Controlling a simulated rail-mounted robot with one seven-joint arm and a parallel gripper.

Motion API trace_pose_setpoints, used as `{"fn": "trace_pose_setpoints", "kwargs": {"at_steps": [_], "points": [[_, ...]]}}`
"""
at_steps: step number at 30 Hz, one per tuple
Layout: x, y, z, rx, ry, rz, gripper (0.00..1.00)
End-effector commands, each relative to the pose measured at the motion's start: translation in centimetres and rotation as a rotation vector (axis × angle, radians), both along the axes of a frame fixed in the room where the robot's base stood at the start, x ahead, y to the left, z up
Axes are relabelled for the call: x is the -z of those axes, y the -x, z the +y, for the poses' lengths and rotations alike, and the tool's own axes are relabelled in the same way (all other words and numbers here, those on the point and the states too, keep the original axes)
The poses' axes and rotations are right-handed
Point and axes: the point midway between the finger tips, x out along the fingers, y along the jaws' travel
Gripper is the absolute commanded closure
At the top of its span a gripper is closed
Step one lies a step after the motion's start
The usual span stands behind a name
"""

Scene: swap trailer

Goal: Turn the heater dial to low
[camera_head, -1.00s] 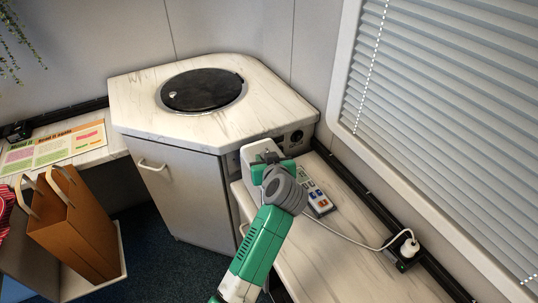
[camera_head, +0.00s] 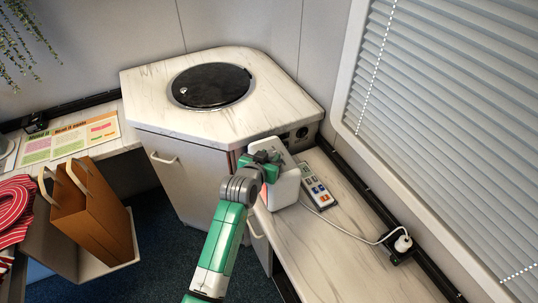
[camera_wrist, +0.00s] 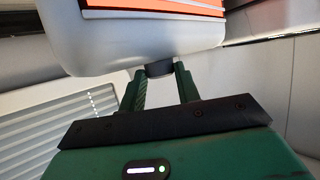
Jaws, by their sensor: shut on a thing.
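The heater (camera_head: 287,188) is a white box with rounded edges on the side counter, beside the corner cabinet. An orange-red panel (camera_wrist: 150,6) shows on it in the wrist view. My gripper (camera_head: 266,158) is at the top of the heater in the head view. In the wrist view, its two green fingers are shut on the small dark dial (camera_wrist: 160,69), which sticks out of the heater's pale shell. My gripper hides most of the dial in the head view. No dial markings can be read, so its setting cannot be told.
A remote-like keypad (camera_head: 317,188) lies just right of the heater. A white cord runs along the counter to a plug (camera_head: 402,243). The corner cabinet top (camera_head: 150,95) rises behind. Window blinds (camera_head: 440,110) are at right. A brown paper bag (camera_head: 90,215) stands at lower left.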

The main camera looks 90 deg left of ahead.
Motion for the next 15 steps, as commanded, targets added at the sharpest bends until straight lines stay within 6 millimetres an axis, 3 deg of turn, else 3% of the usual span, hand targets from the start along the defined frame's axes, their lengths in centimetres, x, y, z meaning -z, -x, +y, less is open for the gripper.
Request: {"fn": "trace_pose_setpoints", "kwargs": {"at_steps": [12, 13, 15], "points": [[0.2, -0.02, -0.03, 0.007, 0.003, 0.002, 0.91], [0.2, -0.02, -0.03, 0.007, 0.003, 0.002, 0.66], [0.21, -0.02, -0.02, 0.007, 0.003, 0.002, 0.52]]}}
